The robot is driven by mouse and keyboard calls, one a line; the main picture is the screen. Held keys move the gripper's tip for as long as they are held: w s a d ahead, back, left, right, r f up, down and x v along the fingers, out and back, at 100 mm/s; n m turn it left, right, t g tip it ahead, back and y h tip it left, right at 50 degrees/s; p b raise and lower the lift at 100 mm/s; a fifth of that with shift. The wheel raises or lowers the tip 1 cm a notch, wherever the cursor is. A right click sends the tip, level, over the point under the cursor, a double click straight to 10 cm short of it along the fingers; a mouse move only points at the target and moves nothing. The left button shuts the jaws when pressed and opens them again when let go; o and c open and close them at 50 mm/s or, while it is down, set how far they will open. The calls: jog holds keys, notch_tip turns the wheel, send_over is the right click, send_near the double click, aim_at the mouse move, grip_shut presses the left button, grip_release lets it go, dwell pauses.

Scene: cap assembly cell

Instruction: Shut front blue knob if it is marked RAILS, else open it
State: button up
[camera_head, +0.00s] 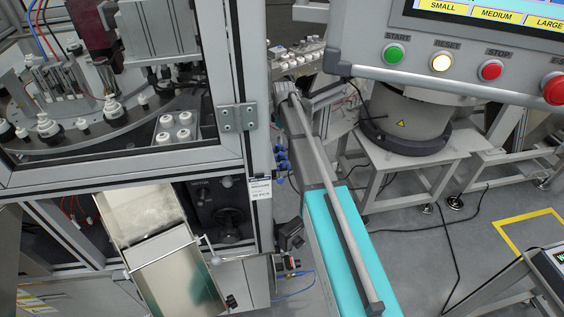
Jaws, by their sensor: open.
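Several small blue knobs (282,160) sit in a short vertical row on the side of the machine's grey corner post, just left of the slanted conveyor. They are small here, and I cannot tell which one is the front one or whether any is open or shut. A white label (260,188) with dark print is fixed to the post, below and left of the knobs. Its print is too small to read for certain, and I see no readable RAILS marking. My gripper is not in view.
A conveyor with teal sides (325,255) and a grey rail runs close to the right of the knobs. A control panel (450,70) with buttons hangs at upper right. A metal chute (170,265) slopes down at lower left. Grey floor (420,250) is open at right, crossed by cables.

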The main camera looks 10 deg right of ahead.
aim_at(283, 162)
jog(key=shift+f, duration=0.15)
notch_tip(283, 162, down, 14)
jog(key=b, duration=1.3)
jog(key=shift+r+b, duration=0.25)
jog(key=shift+b, duration=0.1)
jog(key=shift+s, duration=0.1)
grip_shut()
